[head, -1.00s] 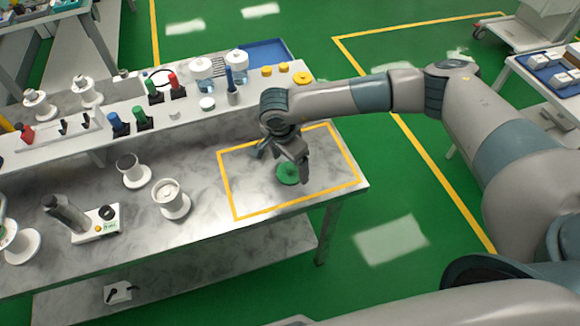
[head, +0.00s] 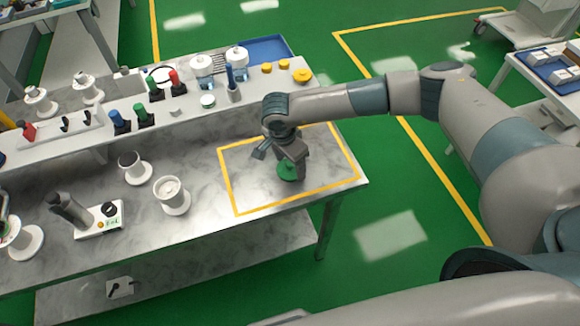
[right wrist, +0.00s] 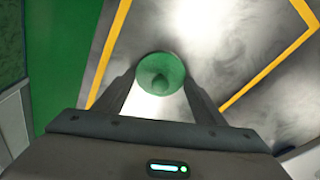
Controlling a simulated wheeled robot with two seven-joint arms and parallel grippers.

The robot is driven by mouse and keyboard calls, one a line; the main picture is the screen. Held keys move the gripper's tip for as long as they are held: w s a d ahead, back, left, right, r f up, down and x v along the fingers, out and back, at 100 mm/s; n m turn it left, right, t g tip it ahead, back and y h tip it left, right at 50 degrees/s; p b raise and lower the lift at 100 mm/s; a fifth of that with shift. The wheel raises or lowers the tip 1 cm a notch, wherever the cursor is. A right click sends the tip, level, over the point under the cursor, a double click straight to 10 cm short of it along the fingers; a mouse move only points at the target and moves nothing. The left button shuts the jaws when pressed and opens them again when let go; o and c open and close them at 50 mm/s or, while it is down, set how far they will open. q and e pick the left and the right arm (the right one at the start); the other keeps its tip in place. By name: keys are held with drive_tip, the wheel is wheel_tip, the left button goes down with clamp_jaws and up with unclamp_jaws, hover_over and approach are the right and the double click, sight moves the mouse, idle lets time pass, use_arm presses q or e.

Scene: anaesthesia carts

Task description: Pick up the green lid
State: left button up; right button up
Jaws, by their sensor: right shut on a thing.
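The green lid (head: 287,170) is a round disc with a raised knob, on the metal table inside the yellow taped rectangle. In the right wrist view the lid (right wrist: 160,74) sits between the fingertips. The fingers partly hide the lid in the head view. The lid appears to be at table level; I cannot tell any gap under it. My left gripper is not in view.
A raised shelf (head: 205,115) behind holds bottles, coloured-handled items and yellow lids (head: 302,76). A white cup on a round base (head: 172,194) and a grey device (head: 90,220) stand left. The table inside the tape (head: 245,185) is otherwise clear.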

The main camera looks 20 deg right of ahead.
drive_tip(key=shift+r, duration=0.1)
drive_tip(key=shift+r+b, duration=0.4)
drive_tip(key=shift+b, duration=0.15)
drive_tip(key=r+b, duration=0.2)
drive_tip(key=r, duration=0.1)
drive_tip(key=shift+s+d, duration=0.15)
drive_tip(key=shift+d, duration=0.25)
drive_tip(key=s+d+r+b, duration=0.5)
drive_tip(key=d+r, duration=0.2)
drive_tip(key=d, duration=0.2)
drive_tip(key=shift+d, duration=0.3)
drive_tip(key=shift+a, duration=0.15)
